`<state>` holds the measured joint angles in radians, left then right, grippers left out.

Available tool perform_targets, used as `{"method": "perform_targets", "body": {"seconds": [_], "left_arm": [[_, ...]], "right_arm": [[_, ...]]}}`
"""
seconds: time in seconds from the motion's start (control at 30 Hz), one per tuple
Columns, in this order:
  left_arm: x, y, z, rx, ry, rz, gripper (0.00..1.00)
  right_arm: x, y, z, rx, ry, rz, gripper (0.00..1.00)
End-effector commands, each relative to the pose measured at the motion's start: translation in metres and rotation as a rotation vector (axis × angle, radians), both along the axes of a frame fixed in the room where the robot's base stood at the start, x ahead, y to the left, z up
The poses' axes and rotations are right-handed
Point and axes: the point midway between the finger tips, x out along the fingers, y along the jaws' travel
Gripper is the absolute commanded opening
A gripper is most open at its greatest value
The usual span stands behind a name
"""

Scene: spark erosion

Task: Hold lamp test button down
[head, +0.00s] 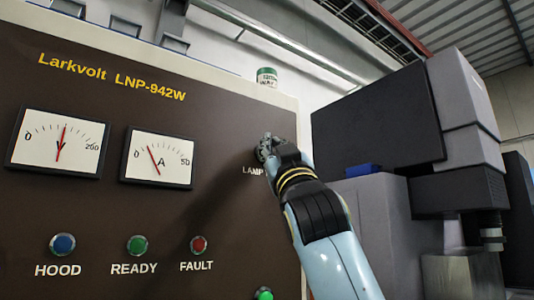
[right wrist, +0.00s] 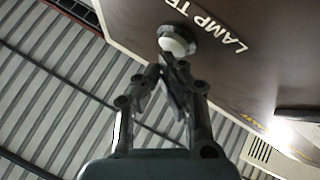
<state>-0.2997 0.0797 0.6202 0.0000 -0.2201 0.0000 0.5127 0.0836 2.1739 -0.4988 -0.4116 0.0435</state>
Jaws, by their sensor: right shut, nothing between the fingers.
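The lamp test button (right wrist: 178,45) is a white round cap in a dark ring on the brown panel, with part of its "LAMP TE" label beside it in the right wrist view. My left gripper is in neither view.
The brown panel (head: 100,205) carries two dial meters (head: 58,142) (head: 158,157), a blue HOOD lamp (head: 62,244), a green READY lamp (head: 137,245) and a red FAULT lamp (head: 198,245). A grey machine (head: 380,130) stands at the right.

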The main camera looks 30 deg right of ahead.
Motion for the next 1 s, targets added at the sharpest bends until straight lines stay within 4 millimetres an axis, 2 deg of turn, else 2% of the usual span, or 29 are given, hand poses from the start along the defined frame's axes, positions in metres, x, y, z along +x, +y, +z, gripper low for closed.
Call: {"method": "perform_targets", "body": {"seconds": [1.0], "left_arm": [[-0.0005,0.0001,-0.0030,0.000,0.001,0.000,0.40]], "right_arm": [[0.0097,0.0007,-0.0002,0.000,0.001,0.000,0.00]]}}
